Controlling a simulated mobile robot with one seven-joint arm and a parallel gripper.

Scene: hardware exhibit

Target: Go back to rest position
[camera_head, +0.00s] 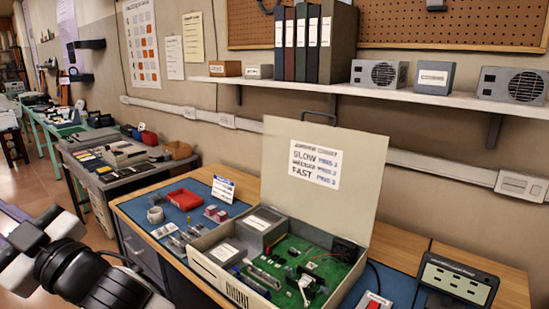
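Part of my own arm shows at the lower left, in white and black, beside the front left of the workbench. No fingertips of my gripper can be made out, and the arm runs out of the picture at the bottom. An open beige computer case (230,282) stands on the bench, its lid raised with a "SLOW / FAST" label (315,163). A green circuit board (310,268) lies inside it. The arm appears apart from the case.
The wooden workbench (150,200) holds a red tray (184,199), a white roll (155,215) and small parts on a blue mat. A display device (457,282) stands at right. A wall shelf (400,92) carries binders and boxes. Open floor (35,182) lies at left.

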